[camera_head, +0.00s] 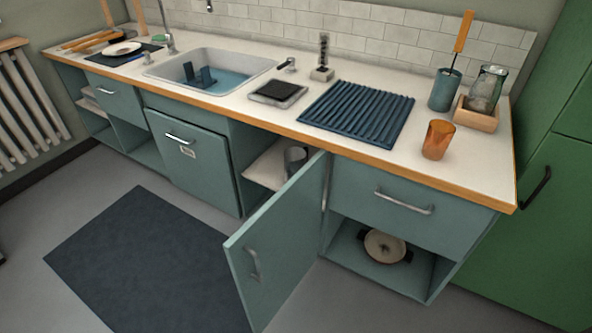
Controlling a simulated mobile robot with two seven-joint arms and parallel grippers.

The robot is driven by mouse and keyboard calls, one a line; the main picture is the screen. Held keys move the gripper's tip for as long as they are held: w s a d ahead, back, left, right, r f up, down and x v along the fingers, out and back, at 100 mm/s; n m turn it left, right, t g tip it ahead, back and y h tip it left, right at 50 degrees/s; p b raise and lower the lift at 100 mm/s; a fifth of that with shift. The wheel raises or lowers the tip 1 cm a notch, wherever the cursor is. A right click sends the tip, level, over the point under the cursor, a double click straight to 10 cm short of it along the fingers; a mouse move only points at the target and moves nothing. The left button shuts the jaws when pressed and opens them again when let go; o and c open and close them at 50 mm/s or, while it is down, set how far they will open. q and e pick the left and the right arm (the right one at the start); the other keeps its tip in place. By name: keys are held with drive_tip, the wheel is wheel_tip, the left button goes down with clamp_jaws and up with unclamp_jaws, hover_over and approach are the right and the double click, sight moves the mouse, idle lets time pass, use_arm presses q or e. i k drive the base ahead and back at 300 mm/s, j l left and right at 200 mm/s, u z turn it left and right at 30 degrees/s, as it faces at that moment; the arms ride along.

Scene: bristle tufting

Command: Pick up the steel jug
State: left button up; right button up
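A grey metallic vessel (295,159), which looks like the steel jug, stands on a shelf (266,168) inside the open lower cabinet. Its lower right side is hidden behind the open cabinet door (283,242). Neither of my grippers is in view.
The door swings out into the room over the floor beside a dark mat (145,262). The worktop above carries a ribbed blue mat (357,112), an orange cup (438,139) and a utensil holder (445,90). A pot (385,246) sits in the open lower compartment at right.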

sight(295, 158)
drive_tip(key=j+u, duration=0.1)
drive_tip(key=u, duration=0.65)
drive_tip(key=i+j+u, duration=0.4)
drive_tip(key=j, duration=0.3)
drive_tip(key=i+j+u, duration=0.4)
drive_tip(key=i+j, duration=0.15)
drive_tip(key=i+z, duration=0.85)
drive_tip(key=i+j+z, duration=0.2)
drive_tip(key=z, duration=0.25)
